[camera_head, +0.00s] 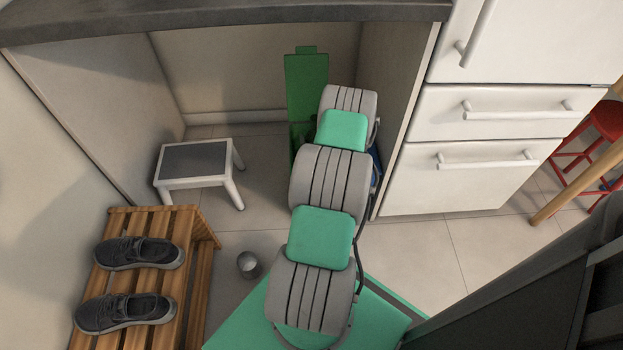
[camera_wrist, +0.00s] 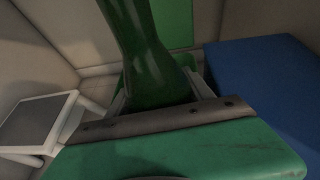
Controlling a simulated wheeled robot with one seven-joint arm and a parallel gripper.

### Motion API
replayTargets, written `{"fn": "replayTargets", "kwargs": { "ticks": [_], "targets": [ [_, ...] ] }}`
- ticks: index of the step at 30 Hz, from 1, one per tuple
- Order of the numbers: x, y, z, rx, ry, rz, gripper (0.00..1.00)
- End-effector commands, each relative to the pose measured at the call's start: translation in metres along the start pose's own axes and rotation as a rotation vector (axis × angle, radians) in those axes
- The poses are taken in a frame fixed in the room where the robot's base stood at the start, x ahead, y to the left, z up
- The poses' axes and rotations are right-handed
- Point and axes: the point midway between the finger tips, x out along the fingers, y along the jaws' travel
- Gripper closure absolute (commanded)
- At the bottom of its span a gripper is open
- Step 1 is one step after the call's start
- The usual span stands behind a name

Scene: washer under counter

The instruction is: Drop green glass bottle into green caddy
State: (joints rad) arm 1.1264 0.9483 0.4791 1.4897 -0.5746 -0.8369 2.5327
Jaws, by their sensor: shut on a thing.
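The green glass bottle (camera_wrist: 145,50) is dark green and held between the fingers of my gripper (camera_wrist: 162,95) in the wrist view. The green caddy's raised lid (camera_wrist: 176,22) shows behind the bottle, and a strip of its body shows at the bottle's right. In the head view the green caddy (camera_head: 306,85) stands under the counter with its lid up. My arm hides most of its body, my gripper and the bottle there. I cannot tell whether the bottle's lower end is over the caddy's opening.
A blue box (camera_wrist: 262,85) stands right of the caddy. A white step stool (camera_head: 195,162) with a dark top is to the left. A wooden rack (camera_head: 195,240) with dark shoes and a small grey cup (camera_head: 248,264) are nearer. The counter (camera_head: 220,18) overhangs the alcove.

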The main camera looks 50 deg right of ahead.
Motion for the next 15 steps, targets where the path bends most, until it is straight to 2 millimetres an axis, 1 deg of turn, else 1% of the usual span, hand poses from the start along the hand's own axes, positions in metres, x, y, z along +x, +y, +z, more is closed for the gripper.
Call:
{"fn": "replayTargets", "kwargs": {
  "ticks": [5,6,12,14,15],
  "targets": [
    [-0.0002,-0.0001,0.0022,0.000,-0.002,0.000,0.92],
    [-0.0002,-0.0001,0.0022,0.000,-0.002,0.000,0.36],
    [-0.0004,0.0001,0.0017,0.000,-0.001,0.000,0.20],
    [-0.0004,0.0002,0.0016,0.000,-0.001,0.000,0.15],
    [-0.0004,0.0003,0.0015,0.000,-0.001,0.001,0.14]
  ]
}}
